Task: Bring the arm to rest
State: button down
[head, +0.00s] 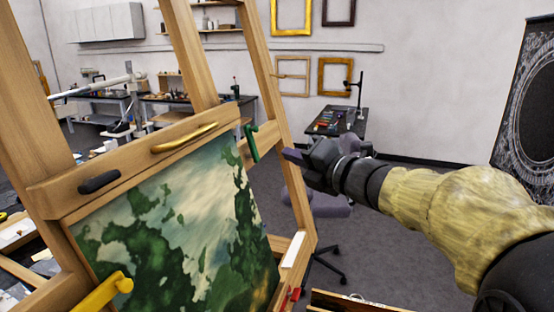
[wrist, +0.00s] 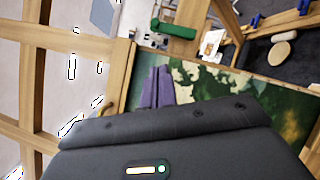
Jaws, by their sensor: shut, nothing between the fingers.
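My gripper (head: 290,155) reaches in from the right on my arm, which has a yellow fabric sleeve. It points left toward the wooden easel's right side. Its purple fingers (wrist: 156,88) show in the wrist view, closed together with nothing between them. In the head view the fingertips are close to the green handle (head: 251,143) on the easel, with a gap between them in the picture. I cannot tell the true depth between them.
A wooden easel (head: 190,60) holds a green landscape painting (head: 190,225). It carries a gold handle (head: 184,137), a black handle (head: 99,181) and a yellow handle (head: 103,292). A stool (head: 318,203) and a tool table (head: 338,121) stand behind. Grey floor (head: 395,260) is open at right.

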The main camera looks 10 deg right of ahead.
jog(key=shift+d, duration=0.25)
jog(key=d+f+m+g+h, duration=0.1)
jog(key=d+f+m+h, duration=0.15)
jog(key=f+m, duration=0.45)
jog(key=s+d+f+m+g+h, duration=0.1)
jog(key=f+m+h, duration=0.3)
jog(key=f+m, duration=0.2)
jog(key=d+f+m+g+h, duration=0.1)
jog(key=d+f+m+h, duration=0.15)
jog(key=f+m, duration=0.45)
jog(key=s+a+f+m+g+h, duration=0.1)
jog(key=s+a+f+m+g, duration=0.1)
jog(key=s+f+m+g, duration=0.6)
jog(key=s+f+m, duration=0.3)
jog(key=s+f, duration=0.3)
jog(key=s, duration=0.3)
jog(key=shift+a+f+g, duration=0.3)
jog(key=shift+a+g, duration=0.1)
